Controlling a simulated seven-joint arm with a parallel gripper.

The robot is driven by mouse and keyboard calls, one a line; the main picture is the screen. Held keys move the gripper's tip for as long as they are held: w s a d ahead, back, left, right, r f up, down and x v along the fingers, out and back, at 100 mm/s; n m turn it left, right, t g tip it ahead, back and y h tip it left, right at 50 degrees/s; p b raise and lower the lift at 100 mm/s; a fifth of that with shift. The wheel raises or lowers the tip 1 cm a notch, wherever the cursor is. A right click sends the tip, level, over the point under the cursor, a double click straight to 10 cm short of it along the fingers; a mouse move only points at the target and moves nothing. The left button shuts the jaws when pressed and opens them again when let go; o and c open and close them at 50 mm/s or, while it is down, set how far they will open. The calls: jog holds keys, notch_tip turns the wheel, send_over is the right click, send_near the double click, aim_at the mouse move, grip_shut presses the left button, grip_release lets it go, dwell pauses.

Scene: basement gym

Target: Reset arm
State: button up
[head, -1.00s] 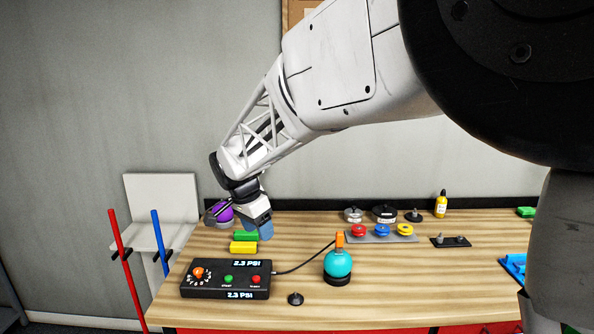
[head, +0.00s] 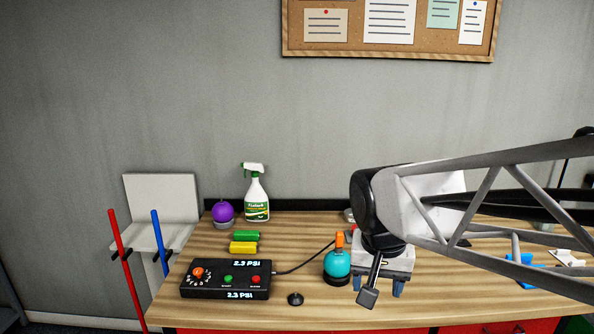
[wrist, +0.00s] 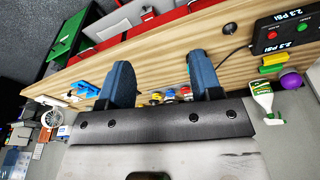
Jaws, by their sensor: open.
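My gripper (head: 379,286) is over the right-middle of the wooden table, just right of a teal ball with an orange nozzle (head: 337,262). Its two blue fingers point down and stand apart. In the wrist view, my gripper (wrist: 160,70) is open with nothing between the fingers. My arm reaches in from the right edge of the head view and hides much of the table's right side. I cannot tell how high the fingertips are above the table.
A black control box (head: 225,280) reading 2.3 PSI, green (head: 246,235) and yellow (head: 243,247) blocks, a purple ball (head: 222,211) and a spray bottle (head: 256,195) stand on the left. A small black knobbed piece (head: 295,299) lies near the front. Blue parts (head: 522,258) lie at right.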

jog(key=s+d+f+n, duration=0.1)
jog(key=s+d, duration=0.1)
jog(key=s, duration=0.3)
jog(key=s+d+f+n, duration=0.1)
jog(key=s+d+f, duration=0.1)
jog(key=s, duration=0.4)
jog(key=shift+s+d+f+n+t+y, duration=0.2)
jog(key=shift+d+f+n+t+y, duration=0.1)
dwell(0.5)
